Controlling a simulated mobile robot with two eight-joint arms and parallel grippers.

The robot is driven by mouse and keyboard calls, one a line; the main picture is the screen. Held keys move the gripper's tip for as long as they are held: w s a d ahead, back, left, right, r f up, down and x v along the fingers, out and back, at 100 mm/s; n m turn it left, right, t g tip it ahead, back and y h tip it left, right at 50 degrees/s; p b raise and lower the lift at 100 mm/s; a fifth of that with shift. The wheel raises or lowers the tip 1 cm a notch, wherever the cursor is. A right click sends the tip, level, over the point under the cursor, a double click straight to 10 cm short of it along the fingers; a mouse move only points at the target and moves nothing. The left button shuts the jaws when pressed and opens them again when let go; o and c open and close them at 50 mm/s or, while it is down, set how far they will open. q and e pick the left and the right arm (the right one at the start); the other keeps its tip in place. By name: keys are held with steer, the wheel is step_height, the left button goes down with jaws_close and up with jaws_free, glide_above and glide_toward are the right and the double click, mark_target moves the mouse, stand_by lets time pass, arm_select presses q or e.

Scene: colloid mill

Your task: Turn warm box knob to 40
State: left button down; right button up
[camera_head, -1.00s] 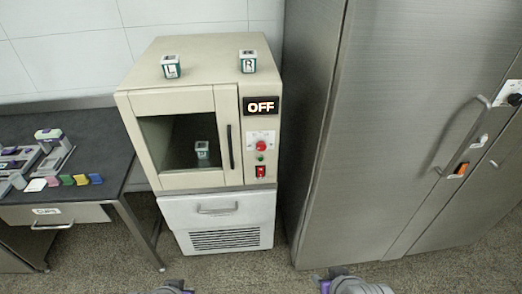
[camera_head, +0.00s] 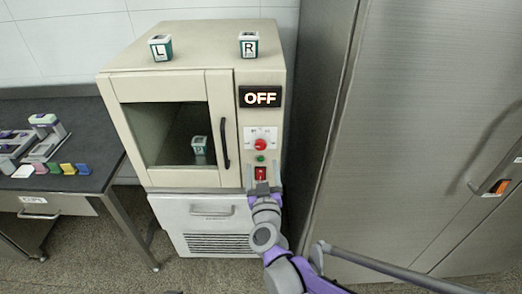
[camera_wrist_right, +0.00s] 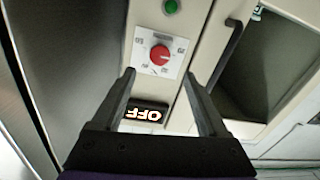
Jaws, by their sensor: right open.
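The beige warm box (camera_head: 180,70) stands ahead with its door shut and its display (camera_head: 260,97) reading OFF. Its red round knob (camera_head: 261,145) sits on a white dial plate below the display, above a green button (camera_head: 260,159) and a red switch (camera_head: 261,174). My right gripper (camera_head: 262,188) is in front of the panel, just below the red switch. In the right wrist view, the open fingers of my right gripper (camera_wrist_right: 160,85) show with the red knob (camera_wrist_right: 160,53) beyond and between their tips, not touched. My left gripper is not in view.
Two small labelled boxes, L (camera_head: 160,48) and R (camera_head: 249,45), stand on top of the warm box. A black door handle (camera_head: 225,143) is left of the panel. A large steel cabinet (camera_head: 400,130) stands close at right. A dark table (camera_head: 90,130) is at left.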

mark_target(261, 146)
steer(key=w, duration=0.8)
steer(key=shift+w+a, duration=0.2)
steer(key=shift+w, duration=0.05)
jaws_close()
